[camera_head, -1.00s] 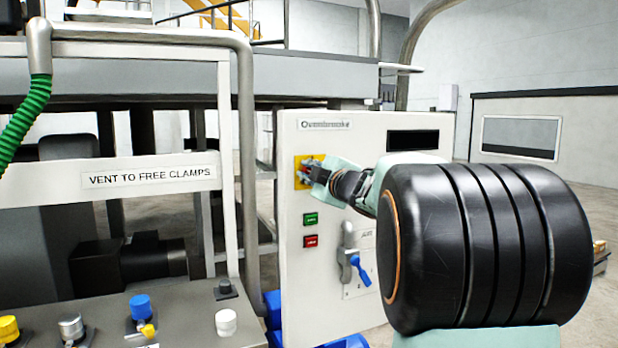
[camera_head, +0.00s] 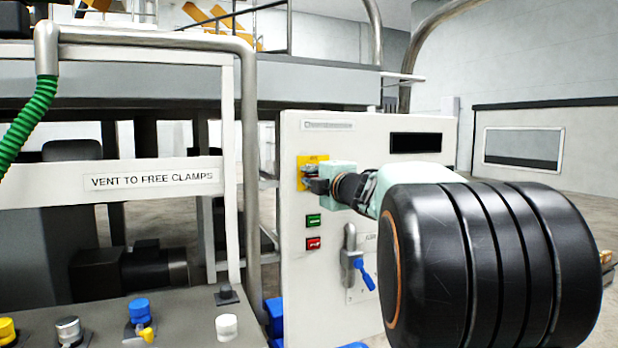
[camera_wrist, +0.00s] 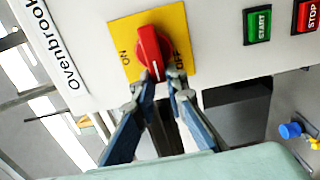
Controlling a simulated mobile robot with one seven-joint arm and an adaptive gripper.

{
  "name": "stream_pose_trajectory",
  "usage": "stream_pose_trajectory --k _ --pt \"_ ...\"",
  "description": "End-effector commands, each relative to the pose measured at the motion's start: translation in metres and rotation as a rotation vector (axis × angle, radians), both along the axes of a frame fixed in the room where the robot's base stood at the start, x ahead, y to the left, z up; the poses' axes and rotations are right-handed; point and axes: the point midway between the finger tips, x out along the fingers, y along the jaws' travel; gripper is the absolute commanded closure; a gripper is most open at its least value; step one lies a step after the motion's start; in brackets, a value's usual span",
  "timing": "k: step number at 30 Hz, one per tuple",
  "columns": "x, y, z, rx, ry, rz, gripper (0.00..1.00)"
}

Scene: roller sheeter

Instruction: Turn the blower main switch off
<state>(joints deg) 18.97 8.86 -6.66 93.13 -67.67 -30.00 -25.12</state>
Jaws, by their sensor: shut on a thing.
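The blower main switch is a red rotary knob (camera_wrist: 152,50) on a yellow plate (camera_wrist: 178,22), with ON printed on one side and OFF on the other. In the wrist view, which is turned sideways, the knob's ridge runs nearly up and down, between the two words. My gripper (camera_wrist: 162,78) is shut on the near end of the knob, one finger at each side. In the head view my gripper (camera_head: 316,183) reaches the yellow plate (camera_head: 304,163) from the right and hides much of the knob.
The white oven panel (camera_head: 300,270) carries a green START button (camera_head: 313,220), a red STOP button (camera_head: 313,243) and a blue-handled lever (camera_head: 363,272) below the switch. A vertical pipe (camera_head: 250,170) stands to its left. A console with several coloured knobs (camera_head: 140,309) is at the front left.

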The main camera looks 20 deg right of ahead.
Motion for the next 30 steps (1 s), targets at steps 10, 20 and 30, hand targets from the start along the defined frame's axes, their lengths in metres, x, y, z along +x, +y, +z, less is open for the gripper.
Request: stream_pose_trajectory --k 10,20,30 --pt "-0.0007 -0.0041 0.0017 -0.002 -0.001 -0.008 0.78" --pt "-0.0002 -0.0014 0.0007 0.000 -0.001 -0.003 0.70" --pt "-0.0088 -0.0013 0.0023 -0.001 -0.003 -0.002 0.70"
